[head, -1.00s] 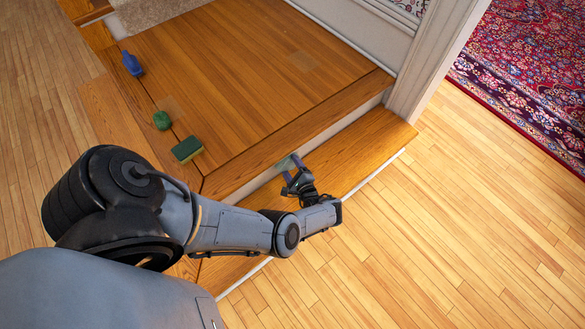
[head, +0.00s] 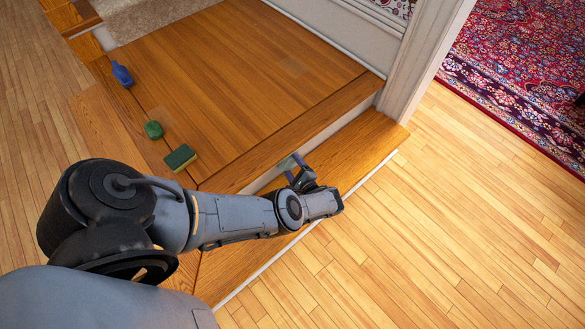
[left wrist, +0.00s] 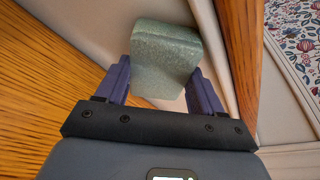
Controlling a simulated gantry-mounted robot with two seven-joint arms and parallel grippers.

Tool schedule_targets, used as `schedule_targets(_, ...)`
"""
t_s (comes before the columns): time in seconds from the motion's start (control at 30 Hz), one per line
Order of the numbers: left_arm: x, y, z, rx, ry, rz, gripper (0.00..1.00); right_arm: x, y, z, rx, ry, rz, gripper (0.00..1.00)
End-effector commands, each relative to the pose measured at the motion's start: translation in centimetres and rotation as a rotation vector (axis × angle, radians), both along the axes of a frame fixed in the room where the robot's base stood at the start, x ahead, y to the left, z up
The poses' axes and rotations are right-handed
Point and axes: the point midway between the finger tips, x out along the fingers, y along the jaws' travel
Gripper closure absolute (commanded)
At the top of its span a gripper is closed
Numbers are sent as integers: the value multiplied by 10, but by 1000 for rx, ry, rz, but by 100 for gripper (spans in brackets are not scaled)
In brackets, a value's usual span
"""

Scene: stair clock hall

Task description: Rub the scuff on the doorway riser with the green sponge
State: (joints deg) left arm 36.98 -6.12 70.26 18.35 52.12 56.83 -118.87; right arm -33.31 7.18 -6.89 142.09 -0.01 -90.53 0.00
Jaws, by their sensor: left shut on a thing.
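My left gripper (head: 296,168) is shut on a pale green sponge (left wrist: 165,60), which sits between its two purple fingers in the left wrist view. In the head view a little of the sponge (head: 286,163) shows at the fingertips, against or very close to the white riser (head: 362,112) under the landing's front edge. The riser also shows behind the sponge in the left wrist view (left wrist: 85,25). I cannot tell whether sponge and riser touch. No scuff can be made out; the sponge and gripper cover part of the riser. My right gripper is not in view.
On the landing (head: 240,70) lie a blue object (head: 122,75), a round green object (head: 153,130) and a green-and-yellow sponge (head: 180,157). A white door post (head: 425,70) stands right of the riser. The lower tread (head: 365,140) and plank floor (head: 440,230) are clear.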

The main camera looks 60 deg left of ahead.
Motion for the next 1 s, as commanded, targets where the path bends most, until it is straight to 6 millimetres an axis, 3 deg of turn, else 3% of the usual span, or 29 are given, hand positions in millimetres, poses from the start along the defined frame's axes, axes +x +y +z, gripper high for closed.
schedule_targets(0.6, -39, -9, 1, 1, 4, 2, 57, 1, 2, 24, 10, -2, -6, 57)
schedule_targets(1.0, -39, -11, 0, 1, 2, 2, 57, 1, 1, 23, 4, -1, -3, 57)
